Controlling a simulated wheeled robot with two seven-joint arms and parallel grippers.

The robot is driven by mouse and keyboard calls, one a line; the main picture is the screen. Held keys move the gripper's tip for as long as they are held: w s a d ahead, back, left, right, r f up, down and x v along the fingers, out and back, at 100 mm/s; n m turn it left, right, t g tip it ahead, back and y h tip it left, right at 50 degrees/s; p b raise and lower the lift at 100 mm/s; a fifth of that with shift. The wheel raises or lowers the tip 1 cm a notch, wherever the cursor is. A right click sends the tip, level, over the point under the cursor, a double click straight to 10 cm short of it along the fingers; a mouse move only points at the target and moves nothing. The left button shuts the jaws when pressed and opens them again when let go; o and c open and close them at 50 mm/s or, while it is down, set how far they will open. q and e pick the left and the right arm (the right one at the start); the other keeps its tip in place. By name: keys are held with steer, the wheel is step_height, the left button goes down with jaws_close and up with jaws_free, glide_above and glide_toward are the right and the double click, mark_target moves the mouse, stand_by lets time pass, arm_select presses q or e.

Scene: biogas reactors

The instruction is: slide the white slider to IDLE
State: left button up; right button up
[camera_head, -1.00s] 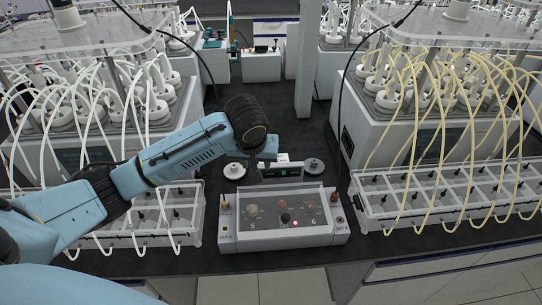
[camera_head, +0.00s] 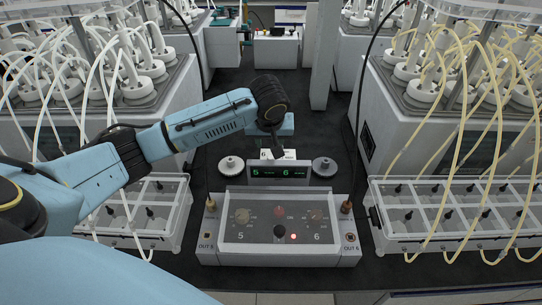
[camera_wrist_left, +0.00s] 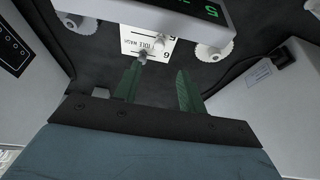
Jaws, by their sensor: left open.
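The white labelled plate (camera_head: 283,154) sits just behind the green-lit display (camera_head: 278,172). In the left wrist view the plate (camera_wrist_left: 132,42) shows upside down, with IDLE and WASH printed on it. My left gripper (camera_head: 272,146) hangs over the plate from behind. In the left wrist view its two green fingers (camera_wrist_left: 157,75) are apart with nothing between them, and the left fingertip is close to the knob. My right gripper is out of view.
Two round grey knobs (camera_head: 231,166) (camera_head: 324,167) flank the display. A control box (camera_head: 280,257) with a clear cover stands in front. Tube racks (camera_head: 145,215) (camera_head: 395,215) and reactors with white and yellow tubes stand on both sides.

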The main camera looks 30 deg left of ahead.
mark_target(270, 158)
arm_select(q)
steer(key=b+x, duration=0.1)
steer(key=x, duration=0.9)
jaws_close()
